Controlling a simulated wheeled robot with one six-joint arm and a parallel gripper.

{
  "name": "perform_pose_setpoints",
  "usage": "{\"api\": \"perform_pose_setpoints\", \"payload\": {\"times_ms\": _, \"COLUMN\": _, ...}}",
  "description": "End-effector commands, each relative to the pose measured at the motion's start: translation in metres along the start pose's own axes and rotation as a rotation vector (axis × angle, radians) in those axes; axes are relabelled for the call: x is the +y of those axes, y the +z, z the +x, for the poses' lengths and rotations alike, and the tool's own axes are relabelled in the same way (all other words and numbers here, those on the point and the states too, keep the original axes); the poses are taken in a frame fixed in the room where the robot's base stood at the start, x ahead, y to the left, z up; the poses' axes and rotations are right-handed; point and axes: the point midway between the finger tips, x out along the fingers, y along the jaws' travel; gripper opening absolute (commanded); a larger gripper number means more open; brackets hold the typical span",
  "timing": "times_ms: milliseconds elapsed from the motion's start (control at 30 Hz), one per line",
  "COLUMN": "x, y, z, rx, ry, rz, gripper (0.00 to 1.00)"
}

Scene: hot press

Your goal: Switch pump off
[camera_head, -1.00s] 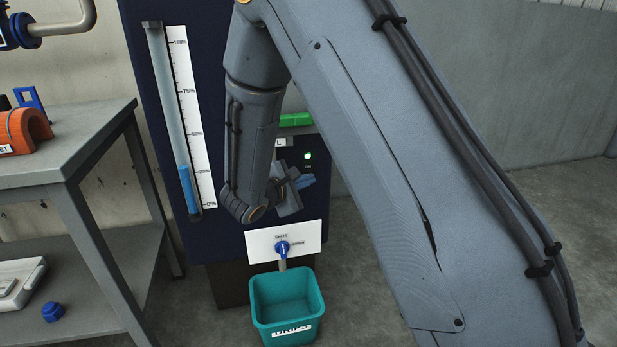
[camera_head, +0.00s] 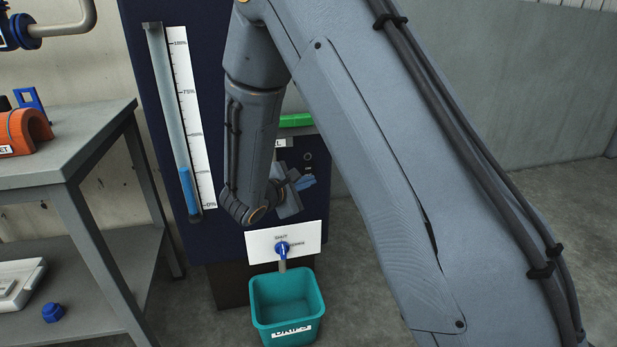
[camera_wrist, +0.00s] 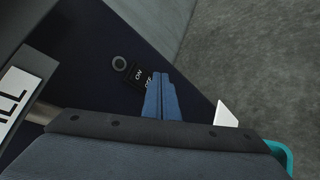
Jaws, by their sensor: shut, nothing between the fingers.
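The pump's switch (camera_wrist: 136,77) shows in the wrist view as a black part with ON and OFF labels on the dark blue cabinet. A round indicator lamp (camera_wrist: 119,63) beside it is dark; it also shows dark in the head view (camera_head: 307,157). My gripper (camera_wrist: 160,76) is shut, its blue fingers together and empty. The fingertips are right at the OFF end of the switch and partly cover it; I cannot tell whether they touch. In the head view my gripper (camera_head: 310,181) is just below the lamp, in front of the cabinet (camera_head: 215,235).
A level tube (camera_head: 168,120) with a percent scale stands left of my arm. Below are a white plate (camera_head: 308,236) with a blue valve knob (camera_head: 282,248) and a teal bin (camera_head: 287,300). A grey table (camera_head: 95,140) with an orange part is at left. Floor at right is clear.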

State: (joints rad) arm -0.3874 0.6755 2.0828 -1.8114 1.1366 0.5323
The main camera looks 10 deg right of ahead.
Motion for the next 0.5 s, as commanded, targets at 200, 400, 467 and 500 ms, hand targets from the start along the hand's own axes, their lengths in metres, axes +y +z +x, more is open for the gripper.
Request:
{"api": "perform_pose_setpoints", "payload": {"times_ms": 200, "x": -0.003, "y": 0.003, "z": -0.004, "rx": 0.0, "ry": 0.0, "rz": 0.0, "gripper": 0.0}}
{"api": "perform_pose_setpoints", "payload": {"times_ms": 400, "x": -0.0032, "y": 0.003, "z": -0.004, "rx": 0.0, "ry": 0.0, "rz": 0.0, "gripper": 0.0}}
{"api": "perform_pose_setpoints", "payload": {"times_ms": 467, "x": -0.004, "y": 0.004, "z": -0.0055, "rx": 0.0, "ry": 0.0, "rz": -0.001, "gripper": 0.0}}
{"api": "perform_pose_setpoints", "payload": {"times_ms": 500, "x": -0.005, "y": 0.0053, "z": -0.0073, "rx": 0.0, "ry": 0.0, "rz": -0.001, "gripper": 0.0}}
